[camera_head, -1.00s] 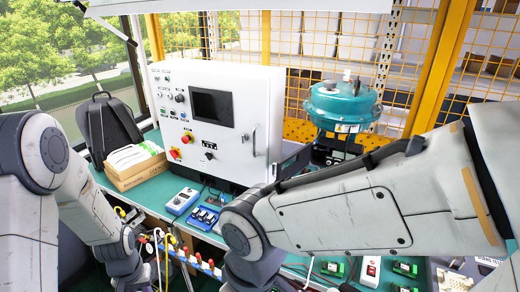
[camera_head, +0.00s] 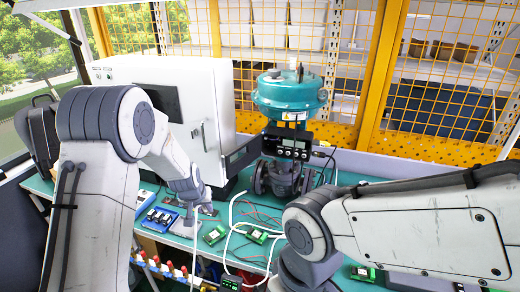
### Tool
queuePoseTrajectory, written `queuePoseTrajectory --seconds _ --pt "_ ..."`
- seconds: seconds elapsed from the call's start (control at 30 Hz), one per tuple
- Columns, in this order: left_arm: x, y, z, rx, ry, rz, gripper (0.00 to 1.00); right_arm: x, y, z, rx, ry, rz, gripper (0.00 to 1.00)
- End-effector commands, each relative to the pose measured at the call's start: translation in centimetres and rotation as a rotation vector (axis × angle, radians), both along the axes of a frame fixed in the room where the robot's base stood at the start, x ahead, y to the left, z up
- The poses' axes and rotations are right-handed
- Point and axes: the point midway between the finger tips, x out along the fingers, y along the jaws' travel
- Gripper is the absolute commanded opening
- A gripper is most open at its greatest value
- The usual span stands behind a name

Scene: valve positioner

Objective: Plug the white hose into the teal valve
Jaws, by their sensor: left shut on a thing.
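The teal valve (camera_head: 287,97) stands upright on the bench at the centre back, with a black positioner box (camera_head: 290,144) and a dark valve body below its round teal top. My left gripper (camera_head: 205,211) is low over the bench, left of the valve and apart from it. It is shut on the white hose (camera_head: 195,250), which hangs down below it past the bench's front edge. The hose's tip and the jaws are too small to make out. My right arm reaches in from the right; its gripper is below the frame.
A white control cabinet (camera_head: 178,92) stands behind my left arm. Another white tube loops over the teal bench (camera_head: 345,195) in front of the valve, among red wires and green modules (camera_head: 256,236). A blue device (camera_head: 158,219) lies left. A yellow mesh fence (camera_head: 345,90) stands behind.

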Motion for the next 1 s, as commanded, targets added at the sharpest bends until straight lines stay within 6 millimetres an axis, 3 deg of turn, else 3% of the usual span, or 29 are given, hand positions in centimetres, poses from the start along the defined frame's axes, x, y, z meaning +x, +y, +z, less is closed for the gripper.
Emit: queuePoseTrajectory --seconds 0.03,0.2,0.4,0.57,0.7,0.9,1.0 --pt "1.6 -0.1 1.1 -0.002 -0.067 0.007 0.0 0.0 0.0 -0.5 0.0 0.0 -0.005 0.59" --pt "5.8 -0.6 5.1 -0.009 -0.271 0.035 0.0 0.0 0.0 -1.1 -0.001 0.003 -0.027 0.59" --pt "9.4 -1.1 10.5 -0.01 -0.517 0.057 0.0 0.0 0.0 -1.8 -0.001 0.006 -0.052 0.59" --pt "11.4 -2.1 14.9 -0.013 -0.714 0.053 0.0 0.0 -0.1 -2.3 -0.001 0.007 -0.067 0.59" --pt "11.9 -5.4 17.0 -0.046 -0.874 -0.01 0.0 0.0 -0.1 -3.1 -0.001 0.005 -0.05 0.59" --pt "11.1 -12.5 16.8 -0.141 -1.03 -0.158 0.0 0.0 -0.2 -4.2 -0.001 -0.001 0.021 0.59" --pt "10.7 -14.9 16.8 -0.177 -1.075 -0.207 0.0 0.0 -0.5 -4.5 -0.001 -0.003 0.047 0.59"
